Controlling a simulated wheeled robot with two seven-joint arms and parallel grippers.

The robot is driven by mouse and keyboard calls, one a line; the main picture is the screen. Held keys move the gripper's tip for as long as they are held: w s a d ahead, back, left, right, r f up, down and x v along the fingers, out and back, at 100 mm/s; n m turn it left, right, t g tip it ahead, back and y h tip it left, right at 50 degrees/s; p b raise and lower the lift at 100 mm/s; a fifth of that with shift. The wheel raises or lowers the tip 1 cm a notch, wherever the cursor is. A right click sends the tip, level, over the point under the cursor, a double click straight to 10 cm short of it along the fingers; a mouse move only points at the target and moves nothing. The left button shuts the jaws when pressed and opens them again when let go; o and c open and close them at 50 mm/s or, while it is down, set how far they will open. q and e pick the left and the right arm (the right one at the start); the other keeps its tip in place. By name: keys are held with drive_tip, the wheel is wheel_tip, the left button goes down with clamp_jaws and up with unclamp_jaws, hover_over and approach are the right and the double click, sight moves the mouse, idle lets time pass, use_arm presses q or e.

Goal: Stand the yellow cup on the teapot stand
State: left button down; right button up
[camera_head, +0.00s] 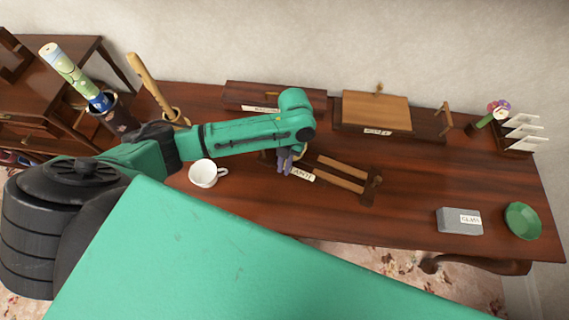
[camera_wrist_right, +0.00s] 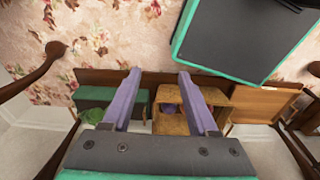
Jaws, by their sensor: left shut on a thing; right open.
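My left gripper (camera_head: 285,163) is over the middle of the table. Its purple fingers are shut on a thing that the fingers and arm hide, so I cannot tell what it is. No yellow cup shows clearly in either view. A white cup (camera_head: 203,175) stands upright on the table, left of the left gripper. A wooden frame with two pale slats (camera_head: 342,174) lies just right of the left gripper; I cannot tell whether it is the teapot stand. My right gripper (camera_wrist_right: 155,75) is open in the right wrist view, with nothing visible held between its fingers.
A pale wooden box (camera_head: 376,108) and a long dark tray (camera_head: 245,95) stand at the back. Rolled papers (camera_head: 70,72) stand at the left. A grey block (camera_head: 452,221) and a green bowl (camera_head: 522,220) are at the right. The table's right middle is clear.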

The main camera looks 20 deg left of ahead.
use_arm(q)
drive_tip(key=c, duration=0.9)
unclamp_jaws()
drive_tip(key=shift+c, duration=0.2)
use_arm(e)
drive_tip(key=shift+s+d, duration=0.1)
drive_tip(key=shift+s, duration=0.35)
use_arm(q)
drive_tip(key=b+v, duration=0.2)
drive_tip(key=v, duration=0.9)
drive_tip(key=shift+w+r, duration=0.15)
drive_tip(key=shift+r, duration=0.4)
use_arm(e)
wheel_tip(320, 180, down, 2)
drive_tip(key=shift+d+f, duration=0.1)
